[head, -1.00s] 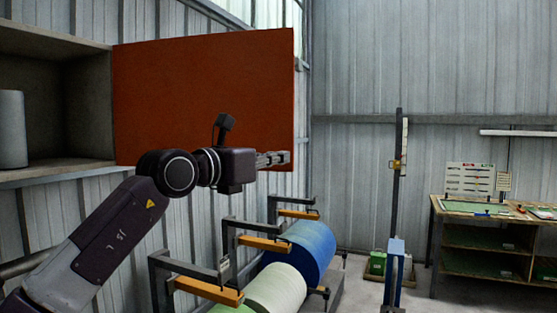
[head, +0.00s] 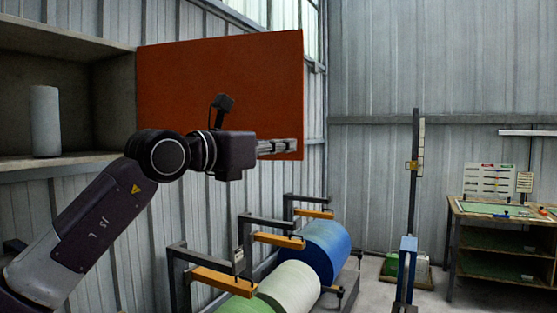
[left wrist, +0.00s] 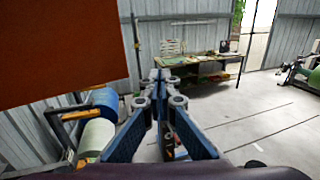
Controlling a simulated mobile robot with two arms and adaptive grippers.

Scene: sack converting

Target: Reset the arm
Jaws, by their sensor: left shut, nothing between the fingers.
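My left arm comes in from the left in the head view. Its gripper (head: 278,147) is raised in the air and points right, in front of the orange-red cabinet door (head: 215,85). The fingers are shut with nothing between them. In the left wrist view the left gripper (left wrist: 160,80) shows its fingers together, and the door (left wrist: 60,45) fills the upper left. I cannot tell whether the arm touches the door. My right gripper is in neither view.
An open cabinet holds a white cylinder (head: 45,121) at left. Below are racked rolls: blue (head: 322,248), white (head: 290,285) and green. A blue-topped post (head: 407,260) stands right of them. A workbench (head: 500,215) is at far right. The left wrist view shows open floor (left wrist: 265,120).

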